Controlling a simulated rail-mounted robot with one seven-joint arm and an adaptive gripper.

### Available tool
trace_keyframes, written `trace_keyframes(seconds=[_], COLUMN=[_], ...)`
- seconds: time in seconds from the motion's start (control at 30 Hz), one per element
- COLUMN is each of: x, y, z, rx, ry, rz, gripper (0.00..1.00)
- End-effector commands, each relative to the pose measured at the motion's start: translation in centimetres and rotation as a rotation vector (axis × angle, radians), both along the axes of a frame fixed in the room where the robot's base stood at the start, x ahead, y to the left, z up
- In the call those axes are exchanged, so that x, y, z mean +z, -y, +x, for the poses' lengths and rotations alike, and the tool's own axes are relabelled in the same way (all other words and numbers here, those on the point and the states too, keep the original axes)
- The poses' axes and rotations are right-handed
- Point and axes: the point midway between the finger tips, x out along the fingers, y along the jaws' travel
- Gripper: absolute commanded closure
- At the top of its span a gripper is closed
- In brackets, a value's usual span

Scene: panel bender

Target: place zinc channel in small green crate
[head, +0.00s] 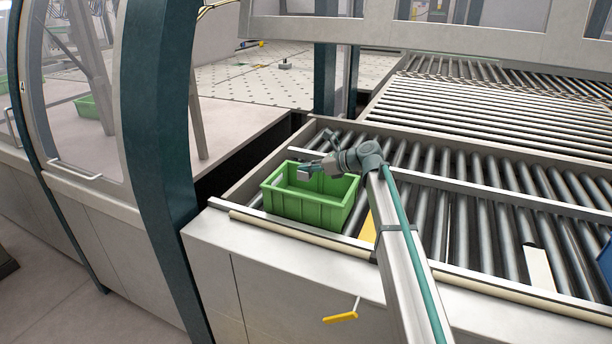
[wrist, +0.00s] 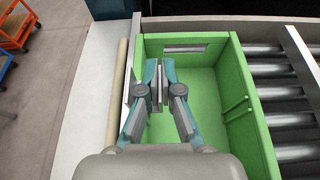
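The small green crate (head: 318,209) sits on the near left corner of the roller table. It fills much of the wrist view (wrist: 205,95), with a bare green floor to the right of the fingers. My gripper (head: 306,168) is over the crate's left part, pointing down into it. In the wrist view its fingers (wrist: 160,80) are nearly together, with a narrow grey piece between them. This appears to be the zinc channel (head: 303,175), a small light-grey piece at the fingertips. The fingers and gripper body hide most of it. I cannot tell whether it touches the crate floor.
A yellow piece (head: 367,228) lies on the rollers right of the crate. A cream strip (head: 538,268) and a blue item (head: 606,262) lie farther right. A teal machine post (head: 160,120) stands at the left. A yellow-handled lever (head: 341,317) sticks out in front.

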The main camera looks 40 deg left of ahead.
Motion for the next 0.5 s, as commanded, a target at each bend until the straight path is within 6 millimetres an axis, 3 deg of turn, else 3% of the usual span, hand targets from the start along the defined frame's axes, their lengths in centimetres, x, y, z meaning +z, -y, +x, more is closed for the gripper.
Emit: trace_keyframes(seconds=[0.33,0.5], x=[-3.4,-4.0], y=[-0.6,-0.6], z=[0.4,0.5], rx=[-0.001,0.000], ry=[-0.003,0.000], rz=[0.000,0.001], gripper=[1.00,1.00])
